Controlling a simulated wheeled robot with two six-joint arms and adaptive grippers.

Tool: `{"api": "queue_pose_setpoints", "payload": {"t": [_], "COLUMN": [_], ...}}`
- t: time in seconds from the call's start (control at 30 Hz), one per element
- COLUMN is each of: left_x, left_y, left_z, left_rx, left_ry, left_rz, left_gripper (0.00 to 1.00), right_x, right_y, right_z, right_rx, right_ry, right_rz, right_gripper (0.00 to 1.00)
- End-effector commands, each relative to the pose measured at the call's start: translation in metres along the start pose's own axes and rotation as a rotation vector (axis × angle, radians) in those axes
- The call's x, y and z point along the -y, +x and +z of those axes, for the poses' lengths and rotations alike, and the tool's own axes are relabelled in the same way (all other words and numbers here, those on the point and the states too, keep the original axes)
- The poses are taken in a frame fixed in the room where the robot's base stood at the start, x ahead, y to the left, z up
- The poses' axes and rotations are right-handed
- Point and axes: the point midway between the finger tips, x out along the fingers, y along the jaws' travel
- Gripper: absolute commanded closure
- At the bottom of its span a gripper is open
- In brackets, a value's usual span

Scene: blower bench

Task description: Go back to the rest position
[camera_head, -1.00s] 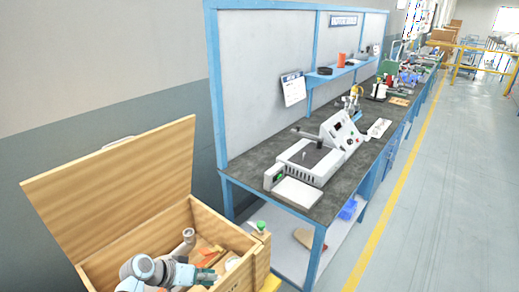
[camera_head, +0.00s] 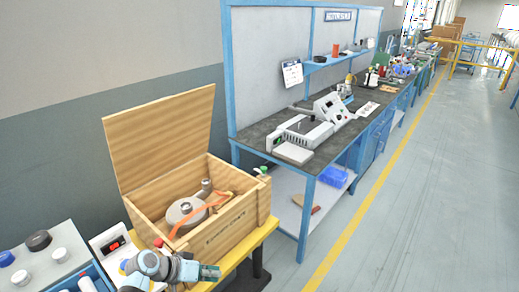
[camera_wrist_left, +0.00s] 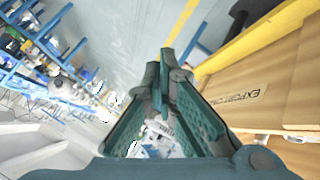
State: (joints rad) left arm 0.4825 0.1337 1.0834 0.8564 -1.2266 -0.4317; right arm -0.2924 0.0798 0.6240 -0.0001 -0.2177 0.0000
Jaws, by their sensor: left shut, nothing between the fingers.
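My left gripper (camera_head: 210,272) shows at the bottom of the head view, its arm coming in from the lower left. It is shut and empty, in front of the open wooden crate (camera_head: 228,228) and apart from it as far as I can tell. In the left wrist view the fingers of my left gripper (camera_wrist_left: 163,72) meet at their tips with nothing between them, and the side of the crate (camera_wrist_left: 262,88) shows at the right. My right gripper is not in view.
The crate, lid up, holds a round grey part (camera_head: 181,212) and an orange strap, on a yellow-edged table (camera_head: 262,232). A grey unit with knobs (camera_head: 62,262) stands at lower left. A blue workbench (camera_head: 264,128) runs along the wall. The floor (camera_head: 425,205) at right is clear.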

Motion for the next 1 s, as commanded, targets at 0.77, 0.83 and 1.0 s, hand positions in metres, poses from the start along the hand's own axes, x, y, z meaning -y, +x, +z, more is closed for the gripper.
{"api": "queue_pose_setpoints", "payload": {"t": [0.77,0.83,1.0], "left_x": [0.100,0.117,0.154], "left_y": [0.057,0.065,0.074], "left_z": [0.170,0.212,0.337], "left_rx": [0.110,0.139,0.223], "left_ry": [-0.197,-0.222,-0.257], "left_rz": [-0.283,-0.341,-0.503], "left_gripper": [1.00,1.00,1.00], "right_x": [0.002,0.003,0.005], "right_y": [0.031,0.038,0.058], "right_z": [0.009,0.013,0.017], "right_rx": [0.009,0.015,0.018], "right_ry": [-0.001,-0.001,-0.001], "right_rz": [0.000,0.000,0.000], "right_gripper": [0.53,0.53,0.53]}}
